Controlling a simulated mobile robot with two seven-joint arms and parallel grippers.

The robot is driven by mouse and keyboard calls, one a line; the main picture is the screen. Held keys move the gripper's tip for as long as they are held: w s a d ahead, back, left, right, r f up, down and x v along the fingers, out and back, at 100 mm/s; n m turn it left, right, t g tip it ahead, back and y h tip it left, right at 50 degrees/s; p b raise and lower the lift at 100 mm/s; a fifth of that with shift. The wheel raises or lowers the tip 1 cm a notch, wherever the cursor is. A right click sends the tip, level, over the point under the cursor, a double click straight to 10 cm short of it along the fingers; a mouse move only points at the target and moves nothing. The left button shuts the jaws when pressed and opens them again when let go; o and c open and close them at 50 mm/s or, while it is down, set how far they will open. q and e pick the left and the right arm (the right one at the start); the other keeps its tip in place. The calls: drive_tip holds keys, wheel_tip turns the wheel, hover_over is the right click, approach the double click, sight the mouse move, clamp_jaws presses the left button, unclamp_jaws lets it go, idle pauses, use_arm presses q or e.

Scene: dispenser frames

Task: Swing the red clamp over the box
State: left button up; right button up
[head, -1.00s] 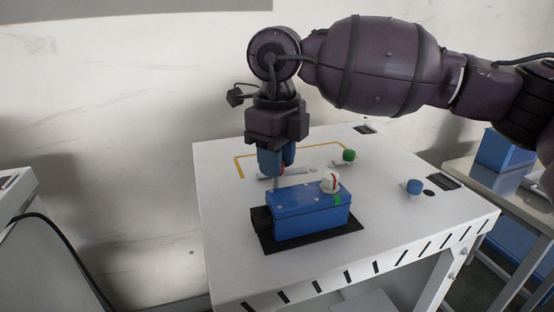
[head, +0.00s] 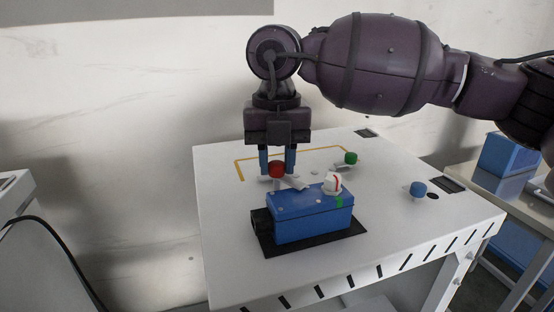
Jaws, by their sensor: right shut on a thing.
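The blue box (head: 312,221) sits on a black mat (head: 345,246) on the white table. The red clamp (head: 277,169) stands behind the box's left part, with a round red knob. A light grey bar (head: 296,183) slants from beneath the knob to the right, towards the box's back edge. I cannot tell whether the bar reaches over the box. My right gripper (head: 277,166) points down and is shut on the red knob, one blue finger at each side. My left gripper is not in view.
A green-knobbed clamp (head: 351,158) stands behind, and a blue-knobbed one (head: 418,188) to the right. The white table's (head: 225,215) left side is clear.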

drive_tip(key=m, duration=0.6)
drive_tip(key=shift+r, duration=0.1)
idle(0.6)
drive_tip(key=o, duration=0.9)
wheel_tip(320, 180, up, 11)
drive_tip(key=shift+f, duration=0.1)
